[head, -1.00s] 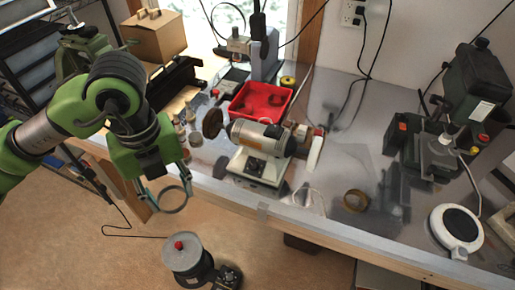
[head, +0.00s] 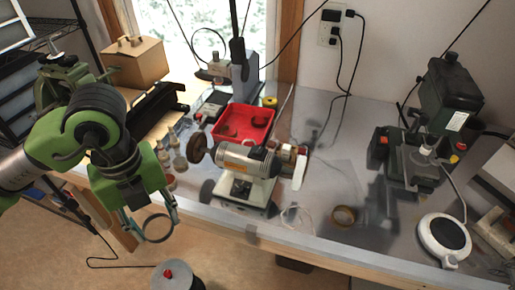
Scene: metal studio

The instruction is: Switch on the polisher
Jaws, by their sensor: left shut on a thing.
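The polisher (head: 238,160) stands near the front edge of the bench, a grey motor on a pale base. A brown wheel (head: 196,149) is on its left end, and a pale part on its right end. A dark panel (head: 240,188) is on the front of its base; its switch is too small to make out. My left gripper (head: 150,222) is left of the polisher and apart from it, by the bench's front edge. It is shut on a thin grey ring (head: 158,242), which hangs at the fingertips. My right gripper is not in view.
A red tray (head: 228,132) sits behind the polisher, with small jars (head: 179,163) to its left. A tape roll (head: 344,216), a dark machine (head: 410,160) and a round white device (head: 444,240) are to the right. A drum (head: 178,280) stands on the floor.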

